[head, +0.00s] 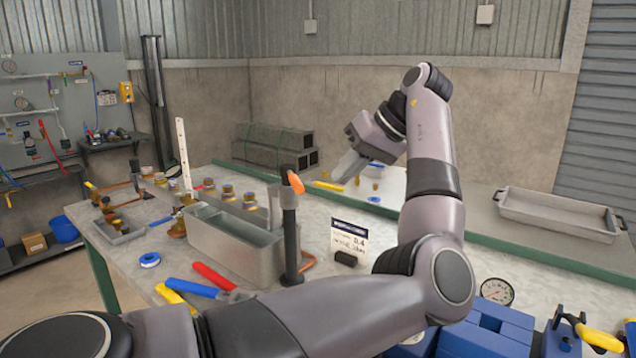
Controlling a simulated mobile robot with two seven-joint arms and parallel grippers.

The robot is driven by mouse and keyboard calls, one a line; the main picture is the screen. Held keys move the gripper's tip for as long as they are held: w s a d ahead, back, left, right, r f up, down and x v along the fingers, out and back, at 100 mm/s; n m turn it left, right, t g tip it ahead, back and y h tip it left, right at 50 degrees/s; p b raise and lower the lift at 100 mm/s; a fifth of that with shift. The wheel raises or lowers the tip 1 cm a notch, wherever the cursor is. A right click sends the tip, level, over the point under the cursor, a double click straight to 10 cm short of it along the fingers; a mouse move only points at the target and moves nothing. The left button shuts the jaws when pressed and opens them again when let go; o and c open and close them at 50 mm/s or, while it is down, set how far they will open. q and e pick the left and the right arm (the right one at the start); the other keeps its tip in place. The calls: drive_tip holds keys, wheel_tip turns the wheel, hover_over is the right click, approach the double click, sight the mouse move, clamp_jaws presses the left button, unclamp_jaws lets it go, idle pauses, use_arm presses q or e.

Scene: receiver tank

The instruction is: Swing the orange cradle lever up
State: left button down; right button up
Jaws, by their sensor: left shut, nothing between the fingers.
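An orange piece (296,183), which looks like the lever's grip, sits at the top of a dark upright post beside the grey metal tank. It slants, its upper end toward the left. My left gripper (340,177) is shut and empty, to the right of the orange piece and a little higher in the picture, with a visible gap between them. Its fingers point down and left. My left arm sweeps across the lower middle and hides part of the bench. How the orange piece joins the post is too small to tell. My right gripper is not in view.
The open grey tank (235,240) stands left of the post, with brass fittings around it. A small printed card (349,237) stands right of the post. Red and blue-handled tools (212,276) lie in front. A grey tray (560,215) and a blue vise (490,330) are at right.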

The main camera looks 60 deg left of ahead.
sight(293, 179)
use_arm(q)
drive_tip(key=shift+s+a+f, duration=0.15)
drive_tip(key=shift+s+a, duration=0.25)
drive_tip(key=shift+s, duration=0.35)
drive_tip(key=shift+s+a+f, duration=0.2)
drive_tip(key=shift+s+a, duration=0.25)
drive_tip(key=shift+s, duration=0.35)
drive_tip(key=shift+s+a+f, duration=0.15)
drive_tip(key=shift+s+a, duration=0.25)
drive_tip(key=shift+s, duration=0.35)
drive_tip(key=shift+a, duration=0.1)
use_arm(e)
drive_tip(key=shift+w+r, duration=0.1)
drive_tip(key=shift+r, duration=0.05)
